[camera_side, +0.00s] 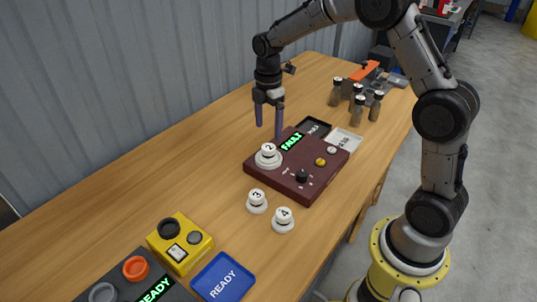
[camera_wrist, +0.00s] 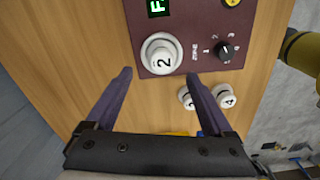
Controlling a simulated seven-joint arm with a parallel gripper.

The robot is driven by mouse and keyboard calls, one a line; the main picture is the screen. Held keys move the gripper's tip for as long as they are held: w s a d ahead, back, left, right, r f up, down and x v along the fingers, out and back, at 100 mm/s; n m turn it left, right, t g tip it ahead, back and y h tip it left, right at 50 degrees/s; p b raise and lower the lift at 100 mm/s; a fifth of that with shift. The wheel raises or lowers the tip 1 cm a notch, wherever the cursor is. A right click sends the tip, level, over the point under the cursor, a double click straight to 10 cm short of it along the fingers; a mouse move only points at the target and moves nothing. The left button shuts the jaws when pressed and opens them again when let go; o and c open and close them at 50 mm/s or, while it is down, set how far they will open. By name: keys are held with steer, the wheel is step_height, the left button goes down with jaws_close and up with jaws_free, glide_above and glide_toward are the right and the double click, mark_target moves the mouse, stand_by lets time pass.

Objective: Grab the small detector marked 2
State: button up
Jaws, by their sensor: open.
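The small white detector marked 2 (camera_side: 268,153) sits on the left part of a maroon panel (camera_side: 313,187); it also shows in the wrist view (camera_wrist: 161,56). My gripper (camera_side: 269,122) is open and empty above the table, just behind the panel in the side view. In the wrist view, its two dark fingers (camera_wrist: 160,74) are spread on either side of the detector's lower edge, with clear gaps. I cannot tell the exact height between fingertips and detector. The panel's green display reads FAULT (camera_side: 291,142).
Detectors marked 3 (camera_side: 257,201) and 4 (camera_side: 283,220) stand on the table before the panel. A black tray (camera_side: 314,127) and a white tray (camera_side: 345,139) lie beyond it, with several bottles (camera_side: 358,110) farther back. A yellow box (camera_side: 180,243) and blue READY tray (camera_side: 223,278) are in front.

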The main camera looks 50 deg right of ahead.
mark_target(269, 146)
steer(key=f, duration=0.8)
steer(key=shift+s, duration=0.2)
steer(key=shift+c, duration=0.3)
jaws_close()
